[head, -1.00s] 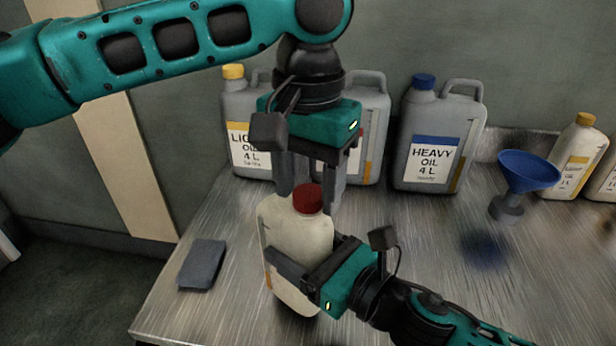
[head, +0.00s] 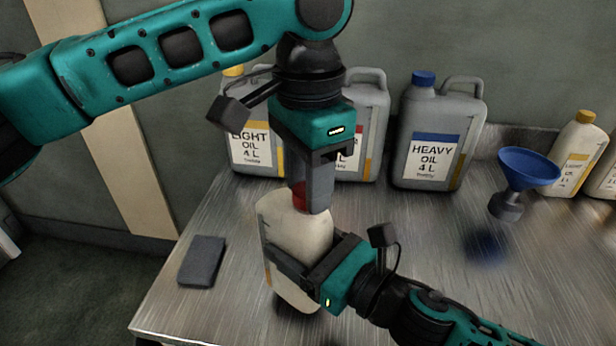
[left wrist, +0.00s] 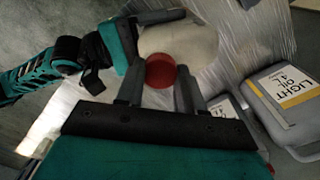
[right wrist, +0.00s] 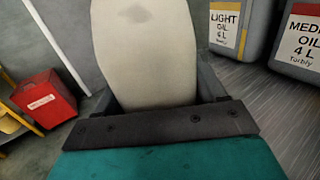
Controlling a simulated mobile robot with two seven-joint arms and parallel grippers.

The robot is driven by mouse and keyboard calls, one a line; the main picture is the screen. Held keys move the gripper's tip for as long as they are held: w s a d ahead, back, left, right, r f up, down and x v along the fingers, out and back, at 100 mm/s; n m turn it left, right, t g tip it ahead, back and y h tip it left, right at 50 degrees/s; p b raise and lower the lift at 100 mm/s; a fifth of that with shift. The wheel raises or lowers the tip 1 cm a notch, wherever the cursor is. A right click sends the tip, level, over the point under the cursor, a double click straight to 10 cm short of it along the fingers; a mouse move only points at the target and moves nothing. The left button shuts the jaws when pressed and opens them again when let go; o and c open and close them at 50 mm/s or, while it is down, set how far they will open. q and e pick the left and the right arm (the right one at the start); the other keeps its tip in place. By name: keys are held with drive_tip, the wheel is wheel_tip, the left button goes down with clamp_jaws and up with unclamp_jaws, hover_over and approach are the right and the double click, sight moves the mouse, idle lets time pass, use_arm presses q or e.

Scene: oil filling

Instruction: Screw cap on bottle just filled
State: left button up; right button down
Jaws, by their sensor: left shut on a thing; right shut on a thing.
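A cream bottle (head: 300,235) stands near the front of the metal table, with a red cap (head: 298,196) at its top. My right gripper (head: 290,268) is shut on the bottle's body from the right; the bottle also fills the middle of the right wrist view (right wrist: 150,55). My left gripper (head: 308,200) points down from above and is shut on the red cap, its fingers on either side. The cap shows between the fingers in the left wrist view (left wrist: 160,71). The fingers partly hide the cap in the head view, and the threads are hidden.
Light oil (head: 250,150), heavy oil (head: 437,140) and another grey jug (head: 365,130) stand along the back. A blue funnel (head: 526,170) is at the right, near cream bottles (head: 580,155). A dark grey block (head: 202,262) lies front left. A red box (right wrist: 43,98) is off the table.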

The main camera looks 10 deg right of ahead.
use_arm(q)
drive_tip(key=shift+m, duration=1.1)
drive_tip(key=o, duration=1.2)
drive_tip(key=shift+c, duration=0.2)
drive_tip(key=shift+r, duration=0.15)
drive_tip(key=shift+r, duration=2.15)
drive_tip(key=shift+c, duration=0.3)
drive_tip(key=shift+r+n, duration=1.7)
drive_tip(key=shift+n, duration=0.1)
